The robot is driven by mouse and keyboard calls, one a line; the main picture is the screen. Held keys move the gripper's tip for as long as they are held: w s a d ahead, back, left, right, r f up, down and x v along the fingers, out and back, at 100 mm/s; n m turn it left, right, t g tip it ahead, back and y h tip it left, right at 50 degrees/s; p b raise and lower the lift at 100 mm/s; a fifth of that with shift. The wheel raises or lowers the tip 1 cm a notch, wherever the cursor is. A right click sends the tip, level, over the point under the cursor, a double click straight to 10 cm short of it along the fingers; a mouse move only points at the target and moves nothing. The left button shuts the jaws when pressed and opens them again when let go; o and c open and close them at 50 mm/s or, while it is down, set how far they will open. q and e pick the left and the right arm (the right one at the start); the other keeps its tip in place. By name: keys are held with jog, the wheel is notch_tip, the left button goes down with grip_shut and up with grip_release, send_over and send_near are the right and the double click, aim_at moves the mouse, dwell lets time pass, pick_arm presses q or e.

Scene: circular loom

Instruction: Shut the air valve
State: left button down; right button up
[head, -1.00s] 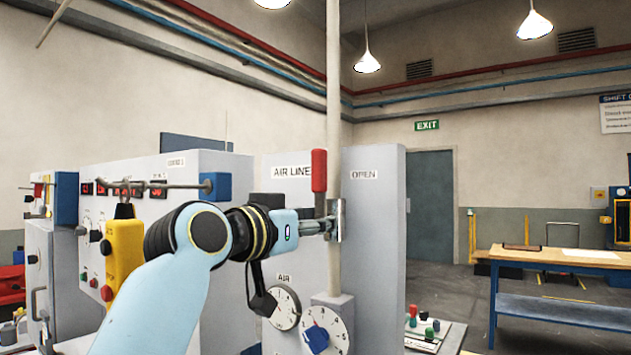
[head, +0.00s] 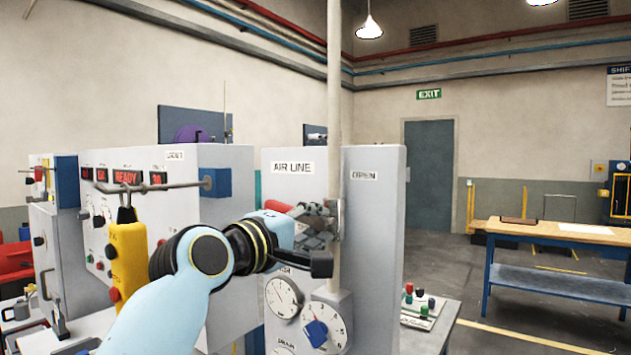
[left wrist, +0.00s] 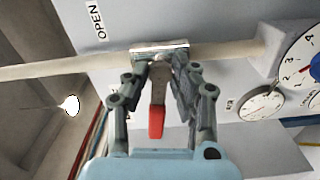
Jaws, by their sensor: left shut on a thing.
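The air valve is a metal body (head: 340,220) on the vertical pale pipe (head: 334,100), in front of the grey AIR LINE panel (head: 375,250). Its lever has a red handle (head: 277,205), which lies roughly sideways, pointing left and slightly up from the valve. The OPEN label is at the panel's upper right. My left gripper (head: 320,220) is shut on the lever and partly hides it. In the left wrist view the red handle (left wrist: 156,122) sits between the fingers (left wrist: 160,72), below the valve body (left wrist: 160,50). My right gripper is not in view.
Below the valve are a white gauge (head: 283,298) and a numbered dial with a blue knob (head: 316,332). To the left, a yellow pendant (head: 128,262) hangs from a bar (head: 160,186) in front of a control cabinet. A wooden workbench (head: 550,232) stands at the right.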

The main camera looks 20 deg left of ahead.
pick_arm(q)
jog(key=shift+f+n, duration=0.1)
jog(key=shift+n, duration=0.7)
jog(key=c, duration=1.1)
grip_release()
jog(key=shift+s, duration=0.1)
jog(key=v, duration=0.7)
